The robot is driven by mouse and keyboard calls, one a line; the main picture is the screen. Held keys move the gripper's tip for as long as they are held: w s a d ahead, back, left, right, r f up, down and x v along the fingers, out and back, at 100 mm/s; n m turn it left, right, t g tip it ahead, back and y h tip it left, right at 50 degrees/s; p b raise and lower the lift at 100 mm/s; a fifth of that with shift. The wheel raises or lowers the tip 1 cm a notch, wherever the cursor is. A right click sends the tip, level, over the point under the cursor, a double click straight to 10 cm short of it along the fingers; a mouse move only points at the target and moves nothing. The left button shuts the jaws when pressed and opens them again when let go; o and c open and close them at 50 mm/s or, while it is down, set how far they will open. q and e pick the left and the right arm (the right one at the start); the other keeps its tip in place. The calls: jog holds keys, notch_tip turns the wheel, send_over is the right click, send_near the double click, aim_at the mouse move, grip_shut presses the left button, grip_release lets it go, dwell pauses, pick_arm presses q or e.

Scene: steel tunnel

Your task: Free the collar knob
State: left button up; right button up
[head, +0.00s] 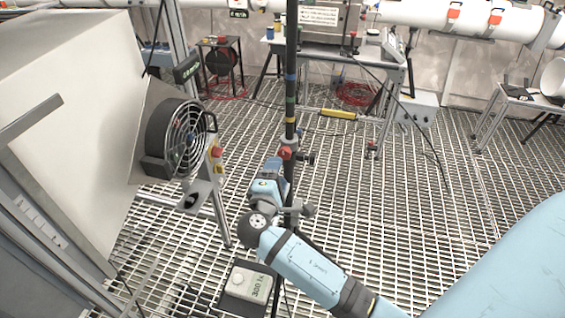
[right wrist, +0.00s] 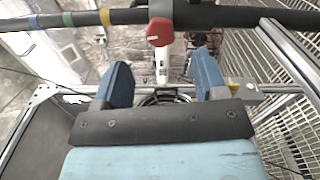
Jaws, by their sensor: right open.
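The red collar knob (head: 286,153) sits on a collar around the upright black pole (head: 290,100). In the right wrist view the knob (right wrist: 160,32) shows large, with a white stem below it, in front of the dark pole (right wrist: 110,17). My right gripper (head: 274,168) is just below the knob in the head view, close to the pole. In the right wrist view the two blue fingers of my right gripper (right wrist: 162,74) stand apart with nothing between them. The knob lies beyond the gap between the tips, roughly centred. My left gripper is not in view.
A caged fan (head: 190,138) on a stand is left of the pole. A pale box (head: 250,283) marked 300 is on the grated floor (head: 400,200) near the pole's foot. A workbench (head: 330,45) stands behind. The floor to the right is mostly clear.

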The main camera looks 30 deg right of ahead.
jog(key=v, duration=0.5)
jog(key=shift+s+a+b, duration=0.25)
jog(key=shift+a+b, duration=0.05)
